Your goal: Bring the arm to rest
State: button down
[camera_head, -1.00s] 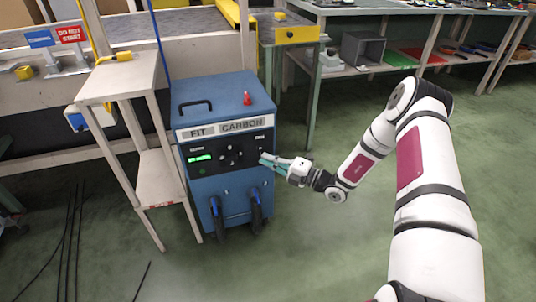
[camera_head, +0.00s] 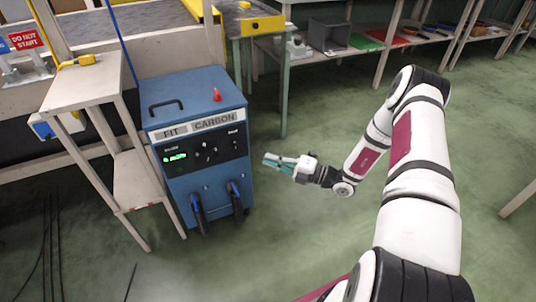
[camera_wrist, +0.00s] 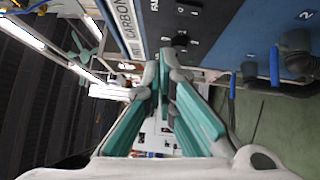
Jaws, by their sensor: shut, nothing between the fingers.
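My arm reaches in from the right in the head view. My gripper (camera_head: 268,160) is shut and empty, with teal fingers. It points left, just to the right of the blue machine (camera_head: 160,190), and a gap shows between its fingertips and the machine's side. In the wrist view the gripper (camera_wrist: 160,75) shows its two teal fingers coming together at the tips, and the machine's front panel (camera_wrist: 200,20) with knobs is above them.
A beige side table (camera_head: 75,95) stands left of the machine. A workbench with shelves (camera_head: 365,50) runs along the back right. Black cables (camera_head: 50,245) lie on the floor at left. The green floor (camera_head: 280,260) between machine and arm is clear.

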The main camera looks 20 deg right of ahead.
jog(key=s+a+r+n+g+y, duration=0.1)
jog(key=s+a+r+n+g, duration=0.2)
jog(key=a+r+n+g, duration=0.35)
jog(key=s+a+r+n+g+y, duration=0.1)
jog(key=s+a+r+n+g, duration=0.2)
jog(key=r+n, duration=0.55)
jog(key=s+a+r+n+g+h, duration=0.4)
jog(key=s+a+r+n+g, duration=0.15)
jog(key=s+r+n, duration=0.45)
jog(key=s+r+n+g+h, duration=0.1)
jog(key=s+r+n+h, duration=0.15)
jog(key=s+n, duration=0.35)
jog(key=s+r+n+h, duration=0.2)
jog(key=s+n+h, duration=0.2)
jog(key=s, duration=0.4)
jog(key=s+d+r+n+t+h, duration=0.1)
jog(key=s+d+n+t+h, duration=0.3)
jog(key=s+d+n, duration=0.45)
notch_tip(320, 180, up, 30)
jog(key=s+a+t+h+p, duration=0.1)
jog(key=s+t+p, duration=0.1)
jog(key=p, duration=2.6)
jog(key=shift+t, duration=0.5)
